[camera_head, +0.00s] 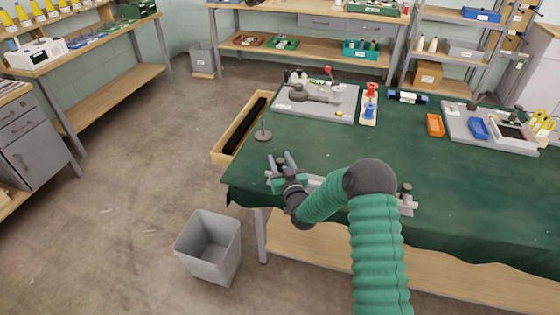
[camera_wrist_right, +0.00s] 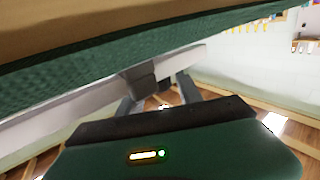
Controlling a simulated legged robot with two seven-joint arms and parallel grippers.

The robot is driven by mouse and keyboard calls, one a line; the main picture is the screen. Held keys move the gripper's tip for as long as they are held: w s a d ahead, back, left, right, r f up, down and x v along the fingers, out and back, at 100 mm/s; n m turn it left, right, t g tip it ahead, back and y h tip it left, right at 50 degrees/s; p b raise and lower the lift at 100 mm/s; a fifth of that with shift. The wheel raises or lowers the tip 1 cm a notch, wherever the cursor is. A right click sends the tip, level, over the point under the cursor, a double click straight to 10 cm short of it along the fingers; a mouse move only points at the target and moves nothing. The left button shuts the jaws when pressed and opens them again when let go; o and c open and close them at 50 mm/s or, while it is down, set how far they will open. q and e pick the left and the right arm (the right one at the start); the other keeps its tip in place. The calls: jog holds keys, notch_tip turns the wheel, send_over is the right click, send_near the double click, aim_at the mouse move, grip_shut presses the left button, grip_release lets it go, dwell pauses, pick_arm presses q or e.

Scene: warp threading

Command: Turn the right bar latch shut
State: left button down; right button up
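A pale grey bar (camera_head: 401,206) lies along the front edge of the green-covered table, partly hidden behind my right arm. A small dark-topped upright fitting (camera_head: 406,190), which looks like a latch, stands at its right end. My right gripper (camera_head: 281,162) is at the bar's left end, away from that fitting. In the right wrist view my gripper (camera_wrist_right: 160,97) has its two fingers apart. A dark grey block (camera_wrist_right: 139,80) on the bar (camera_wrist_right: 75,117) shows at the left finger; I cannot tell if they touch. My left gripper is not in view.
The green tabletop (camera_head: 330,150) is mostly clear behind the bar. A grey board with tools (camera_head: 300,110), spools (camera_head: 371,90) and an orange tray (camera_head: 435,125) stand farther back. A grey bin (camera_head: 210,245) stands on the floor at the left.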

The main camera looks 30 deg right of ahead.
grip_shut()
jog(key=shift+f+m+h, duration=0.1)
jog(key=shift+m+h, duration=0.2)
jog(key=shift+h, duration=0.2)
jog(key=m+g+h, duration=0.2)
jog(key=h, duration=0.1)
jog(key=shift+a+m+h+b, duration=0.15)
jog(key=shift+m+h+b, duration=0.15)
jog(key=shift+b, duration=0.05)
jog(key=m+g+h+b, duration=0.1)
jog(key=m+g+h, duration=0.3)
jog(key=g+h, duration=0.1)
jog(key=shift+m, duration=0.3)
jog(key=m+g+h+b, duration=0.1)
jog(key=g, duration=0.1)
jog(key=m+g+h+b, duration=0.1)
jog(key=m+g+b, duration=0.1)
jog(key=shift+f+g, duration=0.2)
jog(key=shift+g, duration=0.1)
jog(key=shift+m+g+h+b, duration=0.5)
jog(key=shift+m+g+b, duration=0.45)
jog(key=shift+g, duration=0.25)
jog(key=shift+r+m+g+b, duration=0.3)
jog(key=shift+m+g+b, duration=0.1)
jog(key=shift+g, duration=0.3)
